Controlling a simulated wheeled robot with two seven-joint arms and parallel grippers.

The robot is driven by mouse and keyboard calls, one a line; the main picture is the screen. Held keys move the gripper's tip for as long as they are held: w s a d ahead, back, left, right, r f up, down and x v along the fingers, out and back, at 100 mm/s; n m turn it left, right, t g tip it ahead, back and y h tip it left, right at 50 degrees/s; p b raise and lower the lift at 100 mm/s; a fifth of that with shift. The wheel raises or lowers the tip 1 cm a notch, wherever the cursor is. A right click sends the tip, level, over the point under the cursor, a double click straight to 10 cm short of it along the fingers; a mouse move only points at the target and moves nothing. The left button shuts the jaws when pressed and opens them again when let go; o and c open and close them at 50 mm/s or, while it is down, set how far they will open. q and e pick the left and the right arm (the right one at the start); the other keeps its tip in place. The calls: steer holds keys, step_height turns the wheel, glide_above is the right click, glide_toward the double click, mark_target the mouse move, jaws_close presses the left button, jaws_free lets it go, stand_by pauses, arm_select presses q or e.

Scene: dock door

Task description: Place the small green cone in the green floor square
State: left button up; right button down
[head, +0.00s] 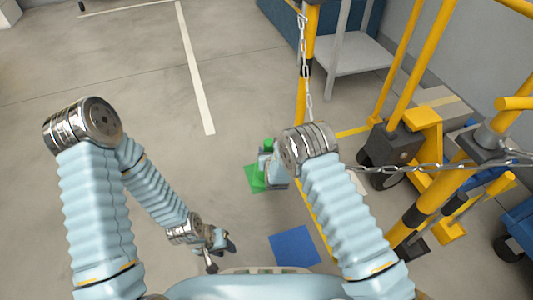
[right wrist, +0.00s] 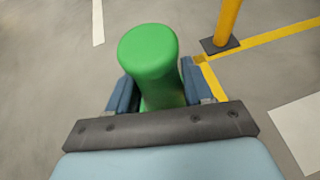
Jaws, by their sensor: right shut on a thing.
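The small green cone (right wrist: 150,58) stands between the two fingers of my right gripper (right wrist: 155,92) in the right wrist view. My right gripper is shut on it. In the head view the cone's top (head: 268,144) shows just past my right gripper (head: 267,152), over or beside the green floor square (head: 254,178). My right arm hides part of the square, and I cannot tell whether the cone touches the floor. My left gripper (head: 221,254) hangs low at the left, apart from the cone; its fingers look spread and empty.
A blue floor square (head: 295,246) lies nearer to me. Yellow posts (head: 301,95) with a chain (head: 306,60) stand to the right, close to my right arm. A grey shelf (head: 350,55) and a yellow pallet truck (head: 425,130) are beyond. The floor at the left is clear.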

steer(key=shift+w+a+f+b, duration=0.15)
steer(key=shift+w+f, duration=0.1)
steer(key=shift+f, duration=0.65)
steer(key=shift+w+a+f+b, duration=0.15)
steer(key=shift+w+f+b, duration=0.1)
steer(key=shift+f, duration=0.65)
steer(key=shift+w+a+f+b, duration=0.15)
steer(key=shift+w+f, duration=0.1)
steer(key=shift+f, duration=0.75)
steer(key=shift+f, duration=0.15)
steer(key=shift+c, duration=2.2)
jaws_free()
steer(key=p+v, duration=0.2)
steer(key=v, duration=1)
steer(key=shift+r, duration=0.2)
